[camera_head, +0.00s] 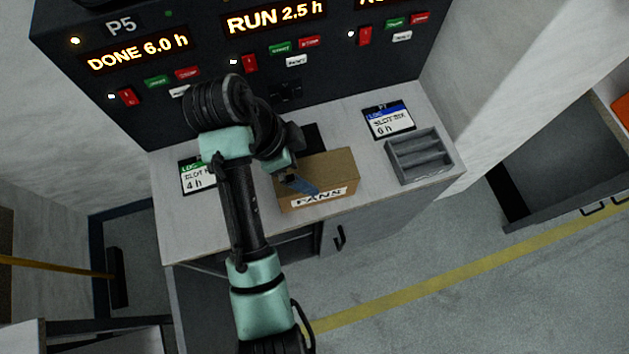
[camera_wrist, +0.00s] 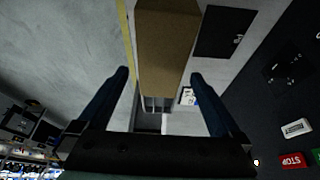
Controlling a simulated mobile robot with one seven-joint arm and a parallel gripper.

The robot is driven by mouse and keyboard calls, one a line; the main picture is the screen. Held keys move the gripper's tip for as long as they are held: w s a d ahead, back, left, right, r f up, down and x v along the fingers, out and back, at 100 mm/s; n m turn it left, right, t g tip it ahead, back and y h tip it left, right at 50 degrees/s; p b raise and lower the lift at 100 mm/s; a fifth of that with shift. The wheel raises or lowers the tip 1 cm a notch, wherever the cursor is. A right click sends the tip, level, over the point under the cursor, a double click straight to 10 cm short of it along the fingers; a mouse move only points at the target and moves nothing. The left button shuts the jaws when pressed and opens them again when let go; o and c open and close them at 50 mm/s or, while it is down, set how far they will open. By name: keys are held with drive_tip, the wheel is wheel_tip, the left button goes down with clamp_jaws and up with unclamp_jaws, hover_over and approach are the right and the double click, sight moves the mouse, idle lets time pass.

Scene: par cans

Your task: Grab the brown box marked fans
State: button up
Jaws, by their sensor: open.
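The brown cardboard box (camera_head: 337,169) stands on the grey counter (camera_head: 232,222), its front label reading FANS. In the wrist view the box (camera_wrist: 167,45) fills the upper middle, running out of the top edge. My gripper (camera_head: 304,187) is at the left part of the box in the head view, with a blue finger in front of the box there. In the wrist view my gripper (camera_wrist: 160,75) is open, its two fingers on either side of the near end of the box. I cannot tell whether either finger touches it.
A grey slotted tray (camera_head: 420,157) stands right of the box. A blue-topped card (camera_head: 388,120) and a green-topped card (camera_head: 197,176) lie on the counter. A dark panel (camera_head: 205,62) with lit displays and buttons rises behind. A dark flat patch (camera_head: 311,139) lies behind the box.

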sight(313, 172)
drive_tip(key=shift+b+x, duration=2.2)
drive_tip(key=shift+x, duration=0.45)
drive_tip(key=b+x, duration=0.1)
drive_tip(key=x, duration=0.3)
drive_tip(key=shift+w+a+f, duration=0.1)
drive_tip(key=c, duration=1.5)
